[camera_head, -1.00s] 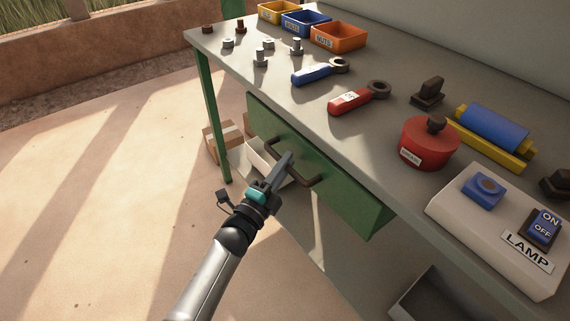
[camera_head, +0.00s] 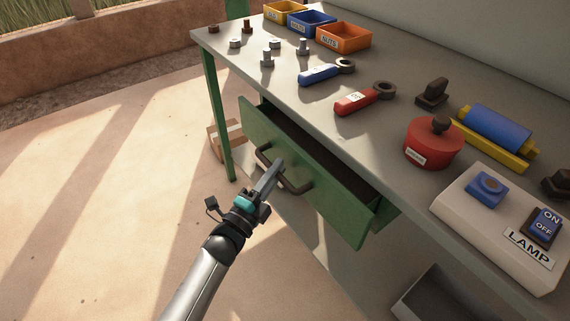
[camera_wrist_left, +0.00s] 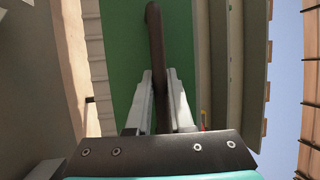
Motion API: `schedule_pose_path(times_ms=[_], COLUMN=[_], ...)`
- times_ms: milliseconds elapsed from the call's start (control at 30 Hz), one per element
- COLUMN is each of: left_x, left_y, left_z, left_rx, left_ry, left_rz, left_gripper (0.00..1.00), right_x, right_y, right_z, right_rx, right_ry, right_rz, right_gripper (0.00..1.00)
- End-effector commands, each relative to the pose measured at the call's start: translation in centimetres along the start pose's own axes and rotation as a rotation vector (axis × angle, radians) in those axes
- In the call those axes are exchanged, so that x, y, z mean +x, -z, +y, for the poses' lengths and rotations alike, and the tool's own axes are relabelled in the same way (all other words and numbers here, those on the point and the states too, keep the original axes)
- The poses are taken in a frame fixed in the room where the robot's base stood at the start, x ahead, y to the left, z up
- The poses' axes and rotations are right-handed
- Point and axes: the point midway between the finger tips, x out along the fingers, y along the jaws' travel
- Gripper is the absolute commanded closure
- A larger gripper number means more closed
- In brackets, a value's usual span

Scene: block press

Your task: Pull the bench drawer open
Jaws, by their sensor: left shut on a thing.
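The green bench drawer (camera_head: 335,203) stands partly out of the bench, and a dark strip of its inside shows behind the front. Its brown bar handle (camera_head: 296,189) is on the drawer front. My left gripper (camera_head: 276,168) is shut on the handle at about its middle. In the left wrist view the handle (camera_wrist_left: 154,45) runs between the two fingers (camera_wrist_left: 160,95), with the green drawer front (camera_wrist_left: 122,50) behind it. My right gripper is not in view.
The bench top (camera_head: 300,110) carries bins, bolts, a blue wrench (camera_head: 320,74), a red wrench (camera_head: 356,101), a red round container (camera_head: 433,147) and a lamp switch box (camera_head: 500,215). A cardboard box (camera_head: 226,138) stands behind the bench leg (camera_head: 219,125). The floor at left is clear.

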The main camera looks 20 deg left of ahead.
Motion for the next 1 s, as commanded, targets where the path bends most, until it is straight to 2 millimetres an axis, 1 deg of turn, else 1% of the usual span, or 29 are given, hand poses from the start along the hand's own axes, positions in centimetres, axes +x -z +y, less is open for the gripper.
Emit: schedule_pose_path(times_ms=[33,167,333,500,600,800,1000], left_x=[-1.1,-4.0,-8.2,-12.2,-14.2,-17.1,-18.7], left_y=[-0.4,-1.6,-3.4,-5.0,-5.8,-7.1,-7.7], left_z=[-0.2,-0.9,-1.8,-2.5,-2.9,-3.5,-3.9], left_rx=[0.002,0.003,0.003,0.002,0.001,0.001,0.0], left_ry=[-0.006,-0.007,-0.007,-0.006,-0.005,-0.002,0.0], left_rz=[-0.001,-0.001,0.0,0.0,-0.001,0.0,0.0], left_gripper=[1.0,1.0,1.0,1.0,1.0,1.0,1.0], right_x=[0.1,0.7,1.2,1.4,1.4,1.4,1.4], right_y=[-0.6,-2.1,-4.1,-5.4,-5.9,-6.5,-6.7], right_z=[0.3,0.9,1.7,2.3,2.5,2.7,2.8], right_rx=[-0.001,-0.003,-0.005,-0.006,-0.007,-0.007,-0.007], right_ry=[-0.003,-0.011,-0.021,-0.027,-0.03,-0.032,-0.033], right_rz=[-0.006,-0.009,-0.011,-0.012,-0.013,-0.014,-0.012], right_gripper=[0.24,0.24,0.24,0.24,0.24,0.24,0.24])
